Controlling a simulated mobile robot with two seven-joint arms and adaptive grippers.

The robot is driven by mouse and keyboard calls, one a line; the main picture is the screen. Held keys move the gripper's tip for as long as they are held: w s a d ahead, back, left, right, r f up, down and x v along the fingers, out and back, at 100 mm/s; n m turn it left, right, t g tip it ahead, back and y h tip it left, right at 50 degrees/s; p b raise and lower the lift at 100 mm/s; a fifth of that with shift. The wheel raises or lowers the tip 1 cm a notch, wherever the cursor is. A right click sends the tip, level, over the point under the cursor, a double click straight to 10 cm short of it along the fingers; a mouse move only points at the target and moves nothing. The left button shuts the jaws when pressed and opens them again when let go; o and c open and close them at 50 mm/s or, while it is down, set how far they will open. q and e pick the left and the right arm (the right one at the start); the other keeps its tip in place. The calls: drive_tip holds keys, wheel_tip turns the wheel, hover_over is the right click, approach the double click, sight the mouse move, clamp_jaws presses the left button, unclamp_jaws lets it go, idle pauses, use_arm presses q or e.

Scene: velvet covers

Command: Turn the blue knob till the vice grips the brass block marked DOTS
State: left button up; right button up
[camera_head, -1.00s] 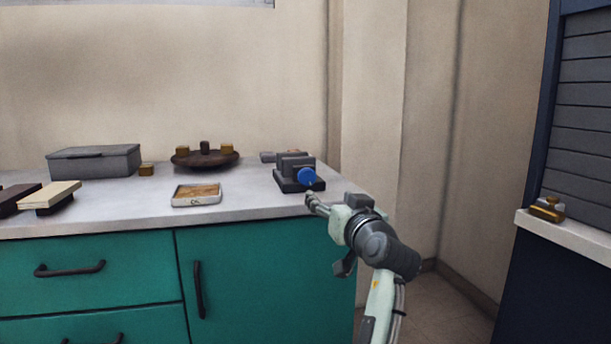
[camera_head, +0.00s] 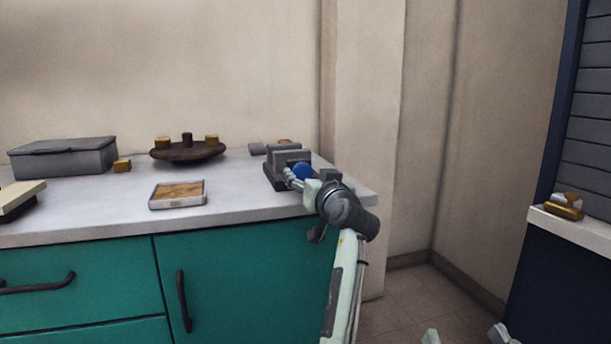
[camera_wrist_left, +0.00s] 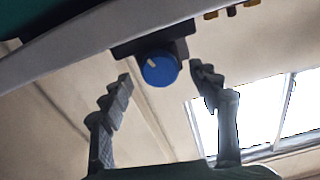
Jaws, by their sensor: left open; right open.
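The blue knob (camera_head: 302,171) is on the front of the dark grey vice (camera_head: 278,178) at the counter's right end. In the left wrist view the knob (camera_wrist_left: 158,68) shows a pale mark and lies between the fingertips, slightly beyond them. My left gripper (camera_head: 292,180) is open around the line of the knob, and its fingers partly hide the vice. No contact shows. A brass piece (camera_head: 284,142) shows behind the vice; I cannot read any marking or see what is between the jaws. My right gripper (camera_head: 465,337) shows only as two separated pale tips at the bottom edge.
Brass blocks stand on a round dark stand (camera_head: 188,153), and one brass block (camera_head: 122,166) is beside the grey box (camera_head: 62,158). A shallow tray (camera_head: 178,205) lies left of the vice. A brass item (camera_head: 564,208) rests on the right ledge (camera_head: 590,224).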

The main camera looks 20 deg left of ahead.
use_arm(q)
drive_tip(key=shift+w+a, duration=0.4)
drive_tip(key=shift+w, duration=0.15)
drive_tip(key=c, duration=1.2)
